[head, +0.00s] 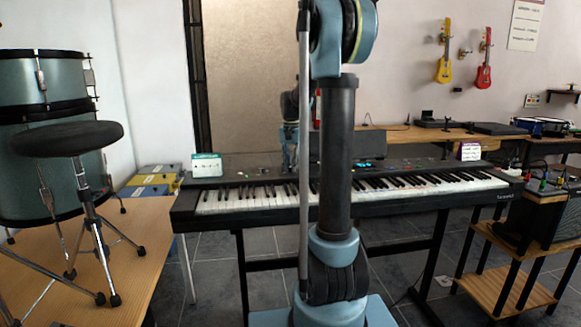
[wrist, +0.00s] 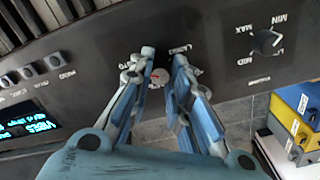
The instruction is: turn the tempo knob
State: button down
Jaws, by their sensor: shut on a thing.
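The tempo knob (wrist: 159,77) is a small round knob with a red mark, on the dark panel of the keyboard (wrist: 212,25). In the wrist view my gripper (wrist: 164,60) has one finger on each side of it and is shut on it. The fingers partly cover the knob and the lettering beside it. In the head view the keyboard (head: 262,196) stands on a black stand. My gripper (head: 290,160) is down at its back panel, left of my arm column, and the knob is too small to make out there.
A larger knob (wrist: 267,42) marked MIN, MID and MAX sits to the right in the wrist view. A lit display (wrist: 28,125) and small buttons (wrist: 30,72) are on the left. A white card (head: 207,166) stands at the keyboard's left end. A drum stool (head: 68,138) is at far left.

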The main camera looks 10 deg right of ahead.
jog(key=c, duration=1.5)
grip_release()
jog(key=shift+o, duration=0.2)
notch_tip(320, 180, up, 12)
jog(key=shift+w, duration=0.15)
